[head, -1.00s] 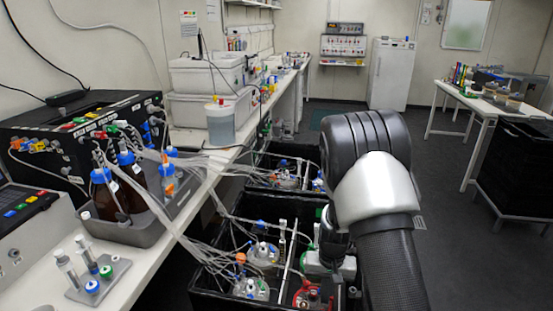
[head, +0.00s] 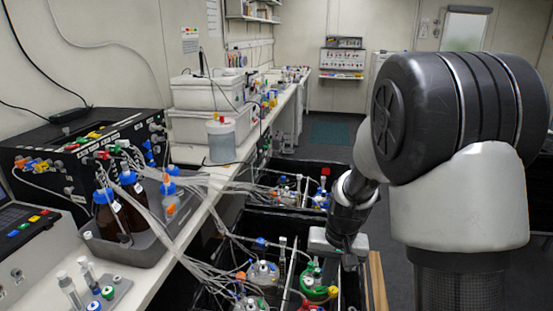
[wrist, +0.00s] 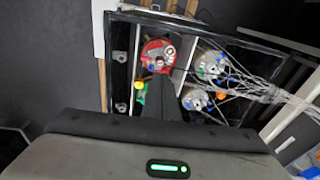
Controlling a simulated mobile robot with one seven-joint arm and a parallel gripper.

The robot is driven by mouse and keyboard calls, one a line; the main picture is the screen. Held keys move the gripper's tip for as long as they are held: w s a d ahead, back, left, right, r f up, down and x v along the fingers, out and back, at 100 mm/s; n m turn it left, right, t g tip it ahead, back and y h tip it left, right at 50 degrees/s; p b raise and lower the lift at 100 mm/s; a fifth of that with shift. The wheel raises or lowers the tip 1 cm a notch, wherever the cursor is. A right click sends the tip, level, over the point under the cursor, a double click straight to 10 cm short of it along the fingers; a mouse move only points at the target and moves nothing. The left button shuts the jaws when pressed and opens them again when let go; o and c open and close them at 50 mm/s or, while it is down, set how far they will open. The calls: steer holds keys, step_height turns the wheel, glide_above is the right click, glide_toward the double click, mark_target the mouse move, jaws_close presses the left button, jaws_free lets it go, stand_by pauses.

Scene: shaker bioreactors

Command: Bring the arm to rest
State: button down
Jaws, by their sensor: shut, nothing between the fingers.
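My arm is bent at the right of the head view, its large black and white elbow in front of the dark floor. My gripper (head: 349,262) hangs from the wrist, pointing down over the right side of the near black shaker box (head: 362,290). In the wrist view its dark fingers (wrist: 163,82) are together and empty, above the same box. They partly cover the vessels beneath, and I cannot tell the exact height. A red-topped vessel (wrist: 158,54) and two clear vessels with blue fittings (wrist: 211,66) stand in the box. A green-ringed vessel (head: 318,292) shows in the head view.
A second black box with vessels (head: 288,193) lies behind. Clear tubing (head: 190,235) runs from the bench bottles (head: 110,215) into the boxes. The white bench (head: 215,183) runs along the left. Dark floor (wrist: 50,60) is open beside the near box.

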steer(key=s+r+n+t+p, duration=0.1)
steer(key=s+r, duration=0.4)
steer(key=r, duration=0.4)
steer(key=s+r+t+p, duration=0.1)
steer(key=s+r, duration=0.3)
steer(key=r, duration=0.6)
steer(key=s+r+t+p, duration=0.1)
steer(key=s+r, duration=0.2)
steer(key=s, duration=0.2)
steer(key=s+d+r+t+p, duration=0.1)
steer(key=s+r, duration=0.3)
steer(key=s, duration=0.2)
steer(key=shift+s+n+h, duration=0.25)
steer(key=shift+n+h, duration=0.15)
